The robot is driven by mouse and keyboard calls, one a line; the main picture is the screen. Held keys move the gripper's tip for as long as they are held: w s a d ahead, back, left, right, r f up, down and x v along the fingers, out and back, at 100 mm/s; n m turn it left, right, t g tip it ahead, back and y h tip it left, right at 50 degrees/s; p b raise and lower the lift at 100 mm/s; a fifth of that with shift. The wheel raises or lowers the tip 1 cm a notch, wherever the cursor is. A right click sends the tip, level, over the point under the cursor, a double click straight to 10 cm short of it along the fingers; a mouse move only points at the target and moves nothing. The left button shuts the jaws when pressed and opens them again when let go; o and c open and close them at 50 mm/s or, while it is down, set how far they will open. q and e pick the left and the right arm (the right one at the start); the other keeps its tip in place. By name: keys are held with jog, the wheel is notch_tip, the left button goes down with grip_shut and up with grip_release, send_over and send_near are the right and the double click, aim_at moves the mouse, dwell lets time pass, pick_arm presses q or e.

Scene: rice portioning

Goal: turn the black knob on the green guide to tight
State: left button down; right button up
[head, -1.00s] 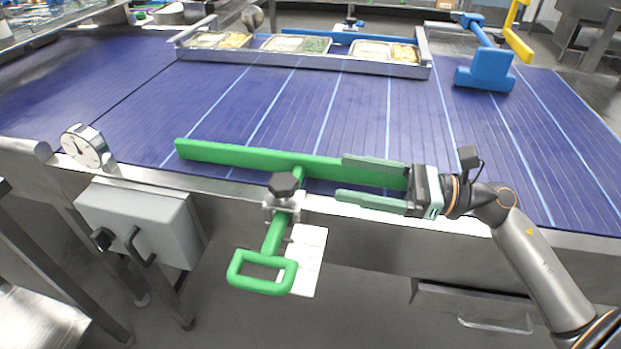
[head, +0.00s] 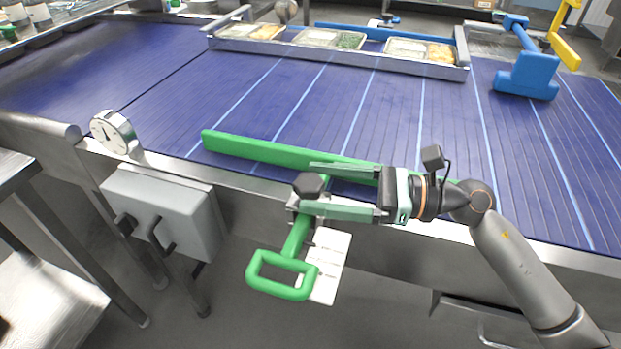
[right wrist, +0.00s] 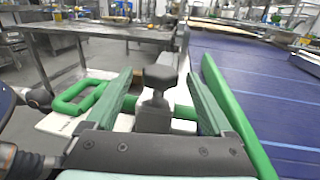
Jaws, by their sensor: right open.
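The black knob (head: 309,185) sits on a metal clamp at the belt's near edge. The green guide (head: 255,150) has a long bar over the belt and a looped handle (head: 283,274) in front. My right gripper (head: 307,188) is open, reaching in from the right, with its fingertips at the knob. In the right wrist view the knob (right wrist: 160,77) stands between the two green fingers, with a gap on each side. My left gripper is not in view.
A blue conveyor belt (head: 180,95) fills the middle. A dial gauge (head: 113,132) and a grey box (head: 165,212) are at the left. Food trays (head: 330,39) stand at the back, and a blue guide (head: 527,77) at the back right. A white sheet (head: 329,262) hangs beside the handle.

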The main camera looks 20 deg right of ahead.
jog(key=shift+x, duration=1.05)
jog(key=c, duration=1.4)
jog(key=shift+o, duration=0.2)
jog(key=m+t+p, duration=0.1)
jog(key=p, duration=0.1)
jog(key=m+t+h+p, duration=0.1)
jog(key=p, duration=0.1)
jog(key=shift+s+r+t+h, duration=0.1)
jog(key=shift+r+t+h, duration=0.2)
jog(key=shift+t, duration=0.1)
jog(key=shift+f+m+t+h+p, duration=0.15)
jog(key=shift+m+t+h+p, duration=0.3)
jog(key=shift+p, duration=0.35)
jog(key=shift+f+t, duration=0.15)
jog(key=shift+t, duration=0.1)
